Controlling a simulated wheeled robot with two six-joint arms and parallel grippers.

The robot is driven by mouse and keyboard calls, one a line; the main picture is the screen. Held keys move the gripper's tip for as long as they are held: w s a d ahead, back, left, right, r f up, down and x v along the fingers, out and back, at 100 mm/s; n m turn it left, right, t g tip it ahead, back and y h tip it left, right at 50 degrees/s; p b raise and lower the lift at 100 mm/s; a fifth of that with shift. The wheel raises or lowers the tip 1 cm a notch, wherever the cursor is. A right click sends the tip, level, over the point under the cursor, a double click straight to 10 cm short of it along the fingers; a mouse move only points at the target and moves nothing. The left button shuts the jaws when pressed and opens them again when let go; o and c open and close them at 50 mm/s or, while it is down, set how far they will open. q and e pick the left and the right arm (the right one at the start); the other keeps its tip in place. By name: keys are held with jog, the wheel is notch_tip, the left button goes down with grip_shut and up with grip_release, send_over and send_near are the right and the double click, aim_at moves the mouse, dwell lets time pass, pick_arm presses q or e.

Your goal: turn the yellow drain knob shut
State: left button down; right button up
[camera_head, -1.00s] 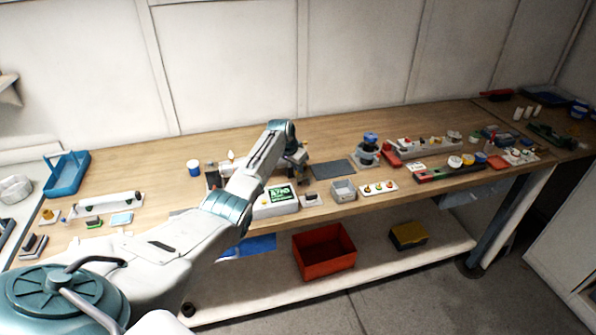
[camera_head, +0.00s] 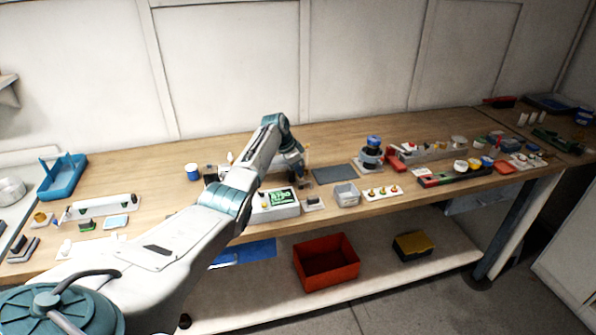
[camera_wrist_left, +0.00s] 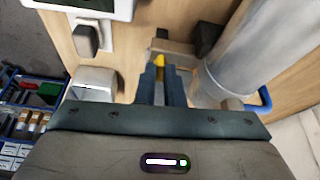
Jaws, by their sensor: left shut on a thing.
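The yellow drain knob (camera_wrist_left: 161,61) shows as a small yellow piece at the fingertips in the left wrist view. My left gripper (camera_wrist_left: 160,75) is shut on it, with one dark finger on each side. The fingers hide most of the knob, so I cannot tell its turn angle. A large clear-grey cylinder (camera_wrist_left: 250,55) stands just right of the fingers. In the head view my left gripper (camera_head: 299,164) is low over the bench, and the knob is too small to make out surely. My right gripper is not in view.
A dark mat (camera_head: 335,174) lies right of the gripper. A blue curved handle (camera_wrist_left: 264,101) is close to the cylinder. A red crate (camera_head: 326,261) sits below.

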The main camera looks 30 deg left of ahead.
pick_arm(q)
jog(key=c, duration=1.5)
grip_release()
jog(key=shift+c, duration=0.2)
jog(key=b+v, duration=0.3)
jog(key=v, duration=0.8)
